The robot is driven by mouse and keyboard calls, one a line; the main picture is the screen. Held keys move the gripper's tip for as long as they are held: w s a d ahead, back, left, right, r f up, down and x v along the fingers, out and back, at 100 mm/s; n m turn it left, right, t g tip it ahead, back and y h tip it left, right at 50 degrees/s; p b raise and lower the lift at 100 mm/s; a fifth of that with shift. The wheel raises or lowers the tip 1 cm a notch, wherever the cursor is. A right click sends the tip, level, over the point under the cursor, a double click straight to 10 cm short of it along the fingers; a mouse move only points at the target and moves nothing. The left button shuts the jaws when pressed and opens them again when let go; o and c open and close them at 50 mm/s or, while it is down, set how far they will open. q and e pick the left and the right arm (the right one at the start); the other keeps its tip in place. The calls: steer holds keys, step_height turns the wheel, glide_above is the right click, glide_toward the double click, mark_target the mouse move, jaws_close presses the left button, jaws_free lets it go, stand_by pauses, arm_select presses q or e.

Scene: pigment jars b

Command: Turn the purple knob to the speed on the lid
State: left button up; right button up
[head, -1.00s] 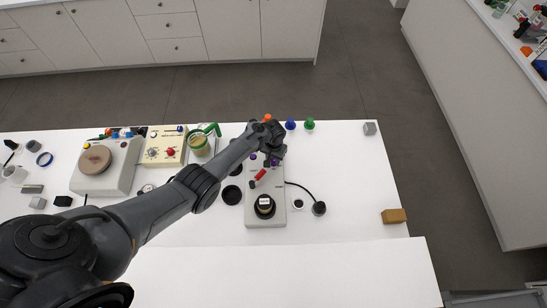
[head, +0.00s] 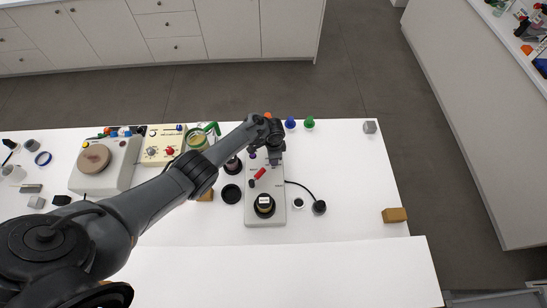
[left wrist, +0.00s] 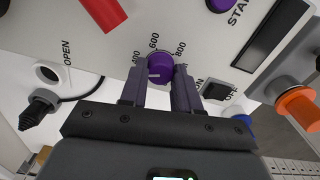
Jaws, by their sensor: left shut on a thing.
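The purple knob (left wrist: 161,69) sits on the panel of the pale mixer (head: 265,218), with a dial marked 400, 600 and 800 around it. A white line on the knob points to the left in the left wrist view. My left gripper (left wrist: 160,76) is shut on the knob, one finger on each side; it also shows in the head view (head: 276,160), where it hides the knob. A dark jar with a white-marked lid (head: 264,202) stands at the mixer's near end. The writing on the lid is too small to read. My right gripper is not in view.
A red lever (left wrist: 103,12) and a purple START button (left wrist: 221,4) are close to the gripper on the panel. A black ON/OFF switch (left wrist: 216,91) lies beside the right finger. An orange-capped thing (left wrist: 299,106) stands beyond the panel edge.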

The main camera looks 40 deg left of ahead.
arm_select(q)
steer(key=m+b, duration=0.1)
steer(key=m, duration=0.2)
steer(key=shift+m, duration=0.4)
steer(key=m+b, duration=0.1)
steer(key=m, duration=0.2)
steer(key=shift+f+m, duration=0.1)
steer(key=shift+m, duration=0.2)
steer(key=m+b, duration=0.2)
steer(key=m, duration=0.2)
steer(key=m+b, duration=0.2)
steer(key=m, duration=0.1)
steer(key=shift+m, duration=0.3)
steer(key=shift+m+b, duration=0.3)
steer(key=o, duration=1.1)
steer(key=shift+c, duration=0.2)
